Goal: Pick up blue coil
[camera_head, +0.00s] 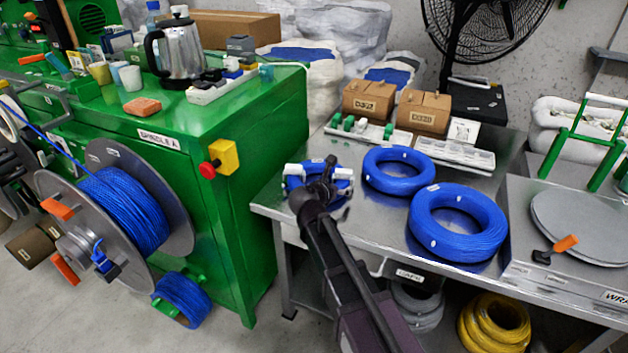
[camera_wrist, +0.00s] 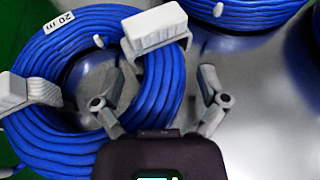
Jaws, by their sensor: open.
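A blue coil (camera_head: 294,183) with white clip-like pieces (camera_wrist: 155,32) over its ring lies at the left end of the metal table. In the wrist view this coil (camera_wrist: 55,60) fills the left side and bears a "20 m" label. My gripper (camera_wrist: 160,103) is open at the coil's right side. One finger is over the coil's hole and the other is outside the ring, over bare metal. My gripper and arm hide part of the coil in the head view. Whether the fingers touch it I cannot tell.
Two other blue coils (camera_head: 397,170) (camera_head: 458,222) lie to the right on the metal table (camera_head: 375,215). Cardboard boxes (camera_head: 368,101) and a white tray (camera_head: 455,153) stand behind. A green cabinet (camera_head: 235,215) with a blue cable reel (camera_head: 125,210) is at left.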

